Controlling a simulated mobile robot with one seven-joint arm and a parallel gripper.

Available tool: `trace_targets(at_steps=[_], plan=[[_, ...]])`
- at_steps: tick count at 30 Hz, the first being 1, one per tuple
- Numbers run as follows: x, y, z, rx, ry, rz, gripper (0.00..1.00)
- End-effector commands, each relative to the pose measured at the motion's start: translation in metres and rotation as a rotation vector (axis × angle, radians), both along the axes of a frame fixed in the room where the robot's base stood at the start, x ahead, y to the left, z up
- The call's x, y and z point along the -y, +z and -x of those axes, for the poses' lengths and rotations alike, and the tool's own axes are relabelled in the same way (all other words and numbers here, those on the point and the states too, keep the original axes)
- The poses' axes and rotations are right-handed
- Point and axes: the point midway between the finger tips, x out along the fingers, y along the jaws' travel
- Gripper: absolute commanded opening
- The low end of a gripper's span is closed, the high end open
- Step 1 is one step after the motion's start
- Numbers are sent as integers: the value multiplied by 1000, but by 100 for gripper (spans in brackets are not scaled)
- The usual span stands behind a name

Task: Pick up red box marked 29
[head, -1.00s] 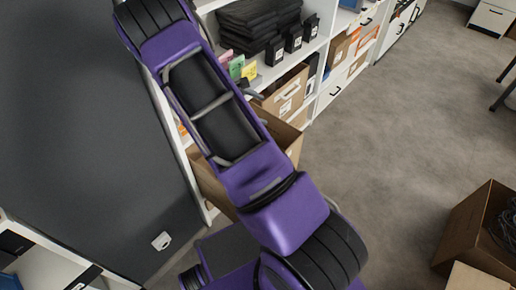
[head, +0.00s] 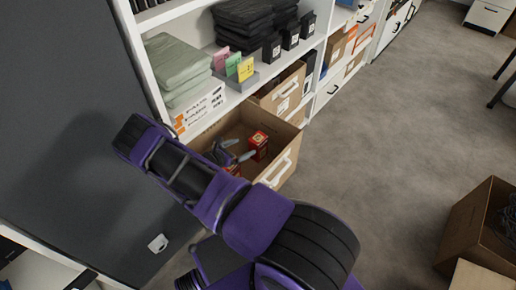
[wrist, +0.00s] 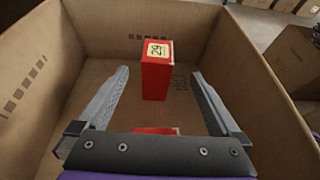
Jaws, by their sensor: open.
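A red box marked 29 (wrist: 157,70) stands upright inside an open cardboard carton (wrist: 52,62) in the wrist view. It also shows in the head view (head: 258,143), in the carton (head: 283,168) at the shelf. My gripper (wrist: 160,85) is open, its two fingers on either side of the red box in the picture. No contact between the fingers and the box shows. A second red thing (wrist: 157,131) lies nearer, mostly hidden behind the gripper's base; a red thing also shows beside my gripper (head: 230,155) in the head view.
White shelves behind hold a folded green cloth stack (head: 174,68), black folded cloths (head: 252,25) and small black boxes (head: 290,38). Another cardboard carton (head: 480,225) stands on the floor at right. The grey floor between is clear. The carton walls surround my gripper.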

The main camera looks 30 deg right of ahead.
Motion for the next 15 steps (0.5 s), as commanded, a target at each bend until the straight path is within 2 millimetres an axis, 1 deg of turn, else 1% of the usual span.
trace_targets(at_steps=[1, 6, 9, 15], plan=[[12, -7, -2, 0, -4, 0, 100], [42, -19, -12, 2, -4, 0, 100], [53, -24, -16, 0, -2, -1, 100], [64, -29, -20, 0, -3, -2, 100]])
